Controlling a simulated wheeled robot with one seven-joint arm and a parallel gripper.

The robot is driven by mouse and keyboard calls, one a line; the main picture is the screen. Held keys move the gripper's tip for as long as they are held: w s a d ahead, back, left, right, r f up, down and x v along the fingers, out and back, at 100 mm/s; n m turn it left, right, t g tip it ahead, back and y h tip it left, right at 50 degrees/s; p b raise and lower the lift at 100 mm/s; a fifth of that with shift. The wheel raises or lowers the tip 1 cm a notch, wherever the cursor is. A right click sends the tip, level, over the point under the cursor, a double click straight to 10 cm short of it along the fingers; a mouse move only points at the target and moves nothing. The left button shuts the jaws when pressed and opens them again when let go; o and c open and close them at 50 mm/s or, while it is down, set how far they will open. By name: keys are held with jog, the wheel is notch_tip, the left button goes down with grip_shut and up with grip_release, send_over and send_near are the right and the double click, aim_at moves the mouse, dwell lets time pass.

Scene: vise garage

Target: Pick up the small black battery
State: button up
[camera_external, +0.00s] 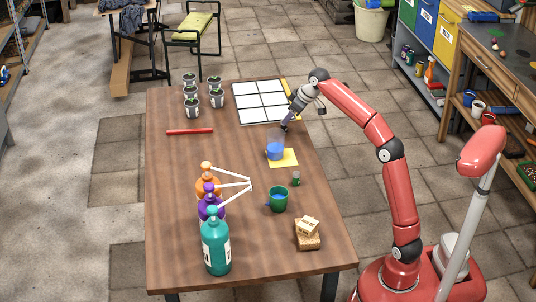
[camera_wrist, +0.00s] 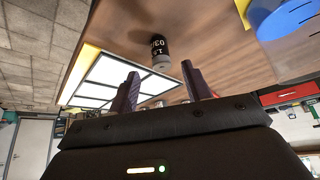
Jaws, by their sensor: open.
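The small black battery (camera_wrist: 158,47) shows in the wrist view with white print on its dark side and a pale grey end. It appears beyond the fingertips, in line with the gap between them. My gripper (camera_wrist: 160,70) is open, with one dark finger on each side of that gap and nothing held. I cannot make out the battery clearly in the external view.
A white tiled panel (camera_external: 262,101) lies behind. The table's left middle (camera_external: 180,160) is clear.

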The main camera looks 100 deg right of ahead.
jog(key=b+x, duration=0.1)
jog(key=x, duration=0.4)
jog(key=shift+a+f, duration=0.1)
jog(key=shift+f, duration=0.1)
grip_shut()
